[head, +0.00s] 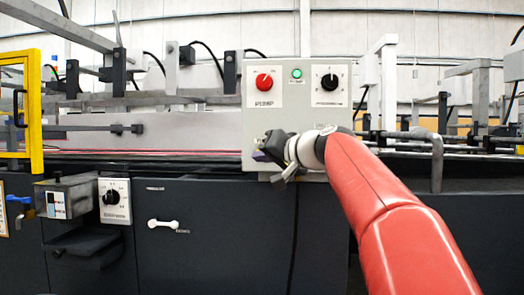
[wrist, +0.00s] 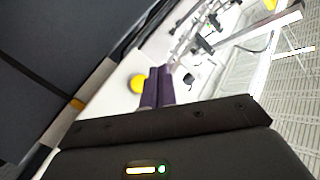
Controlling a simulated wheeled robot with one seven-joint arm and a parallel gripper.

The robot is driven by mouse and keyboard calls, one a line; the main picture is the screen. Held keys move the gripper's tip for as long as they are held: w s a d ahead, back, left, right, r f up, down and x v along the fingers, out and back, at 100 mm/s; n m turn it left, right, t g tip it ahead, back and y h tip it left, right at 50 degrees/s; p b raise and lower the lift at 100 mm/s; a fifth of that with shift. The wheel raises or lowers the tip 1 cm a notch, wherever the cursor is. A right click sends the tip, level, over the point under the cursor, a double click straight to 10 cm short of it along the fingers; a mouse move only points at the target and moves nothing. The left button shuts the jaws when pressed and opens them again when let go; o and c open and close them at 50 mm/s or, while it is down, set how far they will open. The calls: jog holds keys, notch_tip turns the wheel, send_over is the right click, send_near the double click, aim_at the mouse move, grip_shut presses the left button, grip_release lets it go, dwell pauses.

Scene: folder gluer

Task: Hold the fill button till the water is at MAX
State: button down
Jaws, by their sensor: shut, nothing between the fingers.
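The grey control box (head: 252,120) stands in the middle of the head view. My gripper (head: 262,155) is in front of its lower left part, with its fingers shut and empty. In the wrist view the two purple fingers (wrist: 158,84) lie together, pointing at a white face. A round yellow button (wrist: 138,83) shows on that face, just left of the fingertips. I cannot tell whether the fingers touch the face. In the head view my gripper and wrist hide this part of the box. I can make out no water level or MAX mark.
The box also carries a red knob (head: 264,82), a green lamp or button (head: 297,74) and a black knob (head: 329,82). At left are a small metal box (head: 68,194), a blue-handled valve (head: 18,208) and a yellow frame (head: 34,110). Dark machine panels lie below.

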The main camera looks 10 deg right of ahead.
jog(key=w+d+p, duration=0.2)
jog(key=w+p, duration=0.1)
jog(key=w, duration=0.3)
dwell(2.1)
jog(key=shift+w, duration=0.35)
jog(key=shift+w+d+p, duration=0.25)
jog(key=shift+w+p, duration=0.2)
jog(key=shift+w, duration=0.05)
dwell(2.5)
jog(key=shift+s, duration=0.1)
jog(key=shift+s+a+b, duration=0.3)
jog(key=shift+s+b, duration=0.45)
jog(key=shift+s, duration=0.05)
jog(key=shift+s+a+b, duration=0.25)
jog(key=shift+s+b, duration=0.3)
jog(key=shift+s, duration=0.25)
jog(key=shift+s+a+b, duration=0.3)
jog(key=shift+s+b, duration=0.25)
jog(key=shift+s, duration=0.25)
jog(key=shift+s+a+b, duration=0.25)
jog(key=shift+s+b, duration=0.3)
jog(key=shift+s, duration=0.25)
